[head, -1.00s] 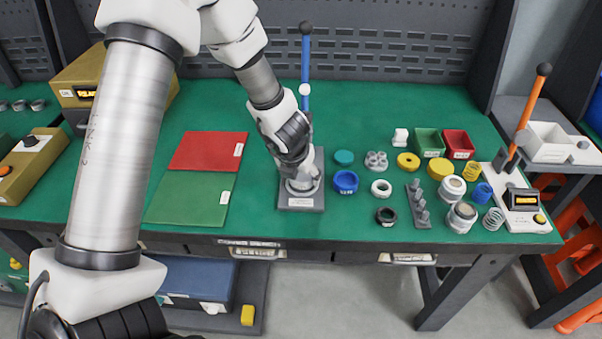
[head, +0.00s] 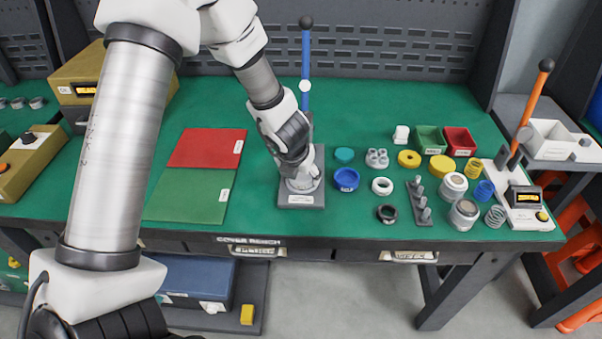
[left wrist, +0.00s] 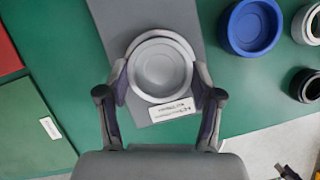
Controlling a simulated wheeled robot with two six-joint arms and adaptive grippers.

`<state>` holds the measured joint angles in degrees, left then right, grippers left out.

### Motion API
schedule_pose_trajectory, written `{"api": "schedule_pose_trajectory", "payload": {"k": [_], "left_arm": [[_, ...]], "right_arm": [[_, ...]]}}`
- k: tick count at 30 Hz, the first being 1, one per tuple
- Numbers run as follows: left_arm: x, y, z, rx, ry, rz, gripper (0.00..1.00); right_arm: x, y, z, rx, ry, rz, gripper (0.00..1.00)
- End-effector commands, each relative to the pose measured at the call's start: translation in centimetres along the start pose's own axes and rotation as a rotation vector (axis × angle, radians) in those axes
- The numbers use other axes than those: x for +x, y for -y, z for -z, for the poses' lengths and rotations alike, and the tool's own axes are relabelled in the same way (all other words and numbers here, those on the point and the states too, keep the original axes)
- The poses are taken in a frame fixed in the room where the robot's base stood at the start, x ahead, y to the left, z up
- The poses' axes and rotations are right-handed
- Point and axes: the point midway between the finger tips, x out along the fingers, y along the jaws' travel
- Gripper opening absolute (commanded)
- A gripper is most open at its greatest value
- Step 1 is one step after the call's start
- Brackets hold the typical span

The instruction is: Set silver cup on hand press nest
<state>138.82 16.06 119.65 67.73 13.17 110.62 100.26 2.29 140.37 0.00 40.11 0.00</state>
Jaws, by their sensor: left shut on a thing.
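The silver cup (left wrist: 162,68) is between the fingers of my left gripper (left wrist: 160,88) in the left wrist view, its round top facing the camera. The gripper is shut on it. In the head view my left gripper (head: 300,180) is over the grey base of the hand press (head: 300,202), which has a blue lever (head: 305,75) with a black knob. The cup is over the base near its labelled front edge. The nest is hidden under the cup, so I cannot tell whether the cup touches it. My right gripper is not in view.
Red (head: 208,148) and green (head: 186,195) mats lie left. A second press with an orange lever (head: 534,95) stands at the far right.

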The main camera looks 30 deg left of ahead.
Motion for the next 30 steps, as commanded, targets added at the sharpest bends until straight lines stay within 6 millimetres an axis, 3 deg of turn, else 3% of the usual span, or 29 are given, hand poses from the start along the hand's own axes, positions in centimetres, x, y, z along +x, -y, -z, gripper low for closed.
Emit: {"api": "schedule_pose_trajectory", "payload": {"k": [6, 7, 9, 20, 30], "left_arm": [[0.3, 0.0, 0.1, 0.000, 0.001, 0.000, 0.27], [0.3, 0.0, 0.1, 0.000, 0.001, 0.000, 0.76], [0.3, 0.0, 0.1, 0.000, 0.000, 0.000, 0.95], [-0.1, 0.0, 0.0, 0.000, 0.000, 0.000, 0.95], [-4.7, 0.0, -2.0, 0.000, 0.000, 0.000, 0.95]], "right_arm": [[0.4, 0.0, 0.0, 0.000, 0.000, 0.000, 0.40], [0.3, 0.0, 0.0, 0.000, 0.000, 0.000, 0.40], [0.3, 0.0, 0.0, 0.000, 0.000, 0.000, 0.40], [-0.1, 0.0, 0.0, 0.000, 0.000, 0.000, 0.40], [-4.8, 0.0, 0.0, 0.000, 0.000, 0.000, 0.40]]}}
